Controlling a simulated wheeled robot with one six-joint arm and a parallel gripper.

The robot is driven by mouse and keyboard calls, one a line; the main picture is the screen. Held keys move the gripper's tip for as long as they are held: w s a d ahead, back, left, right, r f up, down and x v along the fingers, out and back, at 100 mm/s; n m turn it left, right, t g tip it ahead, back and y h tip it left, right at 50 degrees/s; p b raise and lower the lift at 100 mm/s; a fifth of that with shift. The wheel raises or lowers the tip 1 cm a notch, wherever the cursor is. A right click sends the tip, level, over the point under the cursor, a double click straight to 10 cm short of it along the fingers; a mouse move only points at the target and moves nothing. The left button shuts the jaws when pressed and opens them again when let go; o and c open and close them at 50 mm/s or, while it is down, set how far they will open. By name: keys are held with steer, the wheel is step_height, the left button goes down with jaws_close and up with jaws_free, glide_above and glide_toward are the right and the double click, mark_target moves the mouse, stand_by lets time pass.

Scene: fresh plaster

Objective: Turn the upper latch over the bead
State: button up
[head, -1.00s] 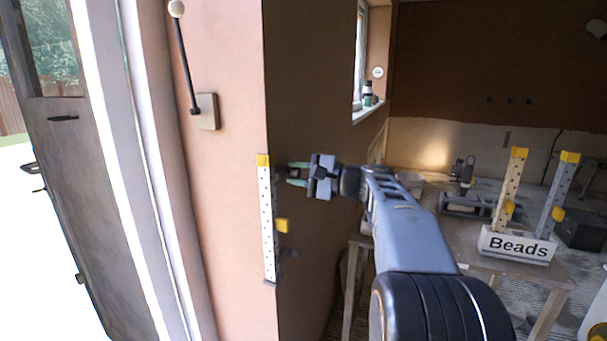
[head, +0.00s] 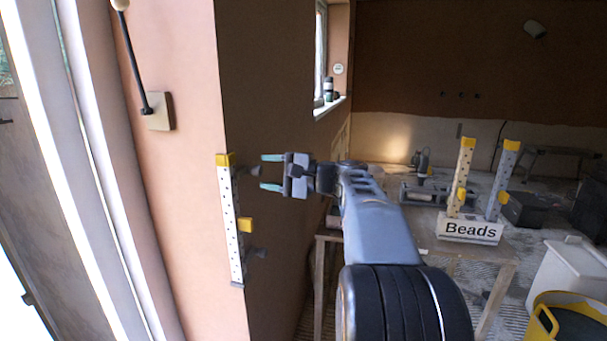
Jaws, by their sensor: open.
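The bead (head: 231,225) is a white perforated strip standing upright along the wall corner, with a yellow piece at its top and another at mid-height. The upper latch (head: 254,171) is a small dark piece on the dark wall face, right of the bead's top; it seems to point away from the bead. The lower latch (head: 256,253) is a similar dark piece near the bead's foot. My gripper (head: 266,172) is open and empty, its two teal fingertips just right of the upper latch, one above and one below its height. They look apart from it.
A lever with a pale knob (head: 147,108) is on the pink wall, left of the bead. A box labelled Beads (head: 470,228) holds more strips on a table at right. A yellow bucket (head: 570,320) stands at lower right. A window sill (head: 330,105) is behind my arm.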

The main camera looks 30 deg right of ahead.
steer(key=v, duration=1)
steer(key=shift+s+d+p, duration=0.2)
steer(key=shift+s+p, duration=0.1)
steer(key=shift+p, duration=0.05)
steer(key=shift+a, duration=0.1)
steer(key=a+f+n+g+h+p, duration=0.25)
steer(key=a+g+p, duration=0.35)
steer(key=a+p, duration=0.45)
steer(key=s+a+f+n+g+h+p, duration=0.3)
steer(key=s+a+n+h+p, duration=0.5)
steer(key=s, duration=0.4)
steer(key=shift+f+n+g+h+p, duration=0.3)
steer(key=shift+f+n+h+p, duration=0.15)
steer(key=shift+n+h+p, duration=0.45)
